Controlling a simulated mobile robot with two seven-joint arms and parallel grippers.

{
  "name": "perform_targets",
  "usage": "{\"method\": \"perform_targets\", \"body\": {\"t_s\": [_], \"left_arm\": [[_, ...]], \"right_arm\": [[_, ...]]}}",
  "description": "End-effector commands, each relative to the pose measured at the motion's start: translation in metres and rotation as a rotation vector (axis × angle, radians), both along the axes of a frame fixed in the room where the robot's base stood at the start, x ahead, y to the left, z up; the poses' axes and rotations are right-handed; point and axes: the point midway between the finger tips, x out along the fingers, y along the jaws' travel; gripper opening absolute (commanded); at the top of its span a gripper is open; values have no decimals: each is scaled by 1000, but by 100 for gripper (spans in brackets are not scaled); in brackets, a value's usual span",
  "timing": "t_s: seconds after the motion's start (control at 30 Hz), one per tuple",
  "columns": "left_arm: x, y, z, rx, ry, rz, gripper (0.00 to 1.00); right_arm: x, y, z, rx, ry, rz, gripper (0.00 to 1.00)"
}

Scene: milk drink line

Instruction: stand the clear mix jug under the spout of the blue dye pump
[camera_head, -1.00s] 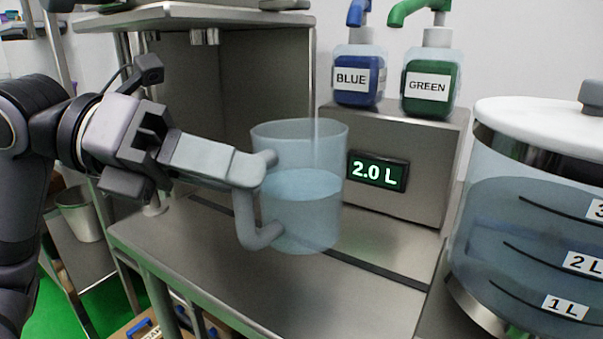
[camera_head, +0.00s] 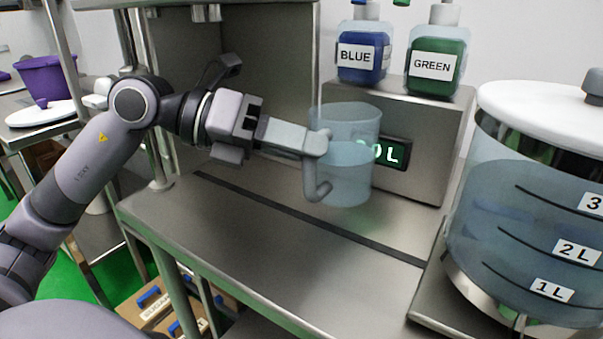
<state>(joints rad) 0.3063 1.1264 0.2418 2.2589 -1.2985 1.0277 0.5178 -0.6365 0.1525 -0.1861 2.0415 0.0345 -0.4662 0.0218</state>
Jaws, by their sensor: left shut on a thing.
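The clear mix jug (camera_head: 348,171) holds pale bluish liquid and hangs upright in front of the steel box with the display. My left gripper (camera_head: 318,143) is shut on the jug's handle, on the jug's left side. The jug appears raised above the steel counter; the exact gap is hard to tell. The blue dye pump (camera_head: 362,52), labelled BLUE, stands on top of the steel box, behind and above the jug. Its spout is cut off by the top edge of the picture. My right gripper is not in view.
The green pump (camera_head: 436,60) stands right of the blue one. The display (camera_head: 396,154) is partly covered by the jug. A large tank (camera_head: 540,220) with litre marks stands at the right. The steel counter (camera_head: 300,250) is clear in front, with a dark strip across it.

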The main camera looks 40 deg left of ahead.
Motion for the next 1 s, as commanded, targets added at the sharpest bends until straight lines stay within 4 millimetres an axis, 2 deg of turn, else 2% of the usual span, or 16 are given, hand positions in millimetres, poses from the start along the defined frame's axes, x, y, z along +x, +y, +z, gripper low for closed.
{"method": "perform_targets", "body": {"t_s": [0.13,0.37,0.6,0.63,0.7,1.0], "left_arm": [[0,0,-6,-3,-7,1,0],[1,0,-36,-4,-5,1,0],[4,1,-39,-2,-4,1,0],[4,0,-41,1,2,0,32],[4,0,-41,1,2,0,51],[4,1,-40,0,0,1,51]], "right_arm": [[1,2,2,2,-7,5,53],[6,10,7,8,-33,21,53],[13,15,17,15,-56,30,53],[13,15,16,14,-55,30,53],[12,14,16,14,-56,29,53],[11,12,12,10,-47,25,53]]}}
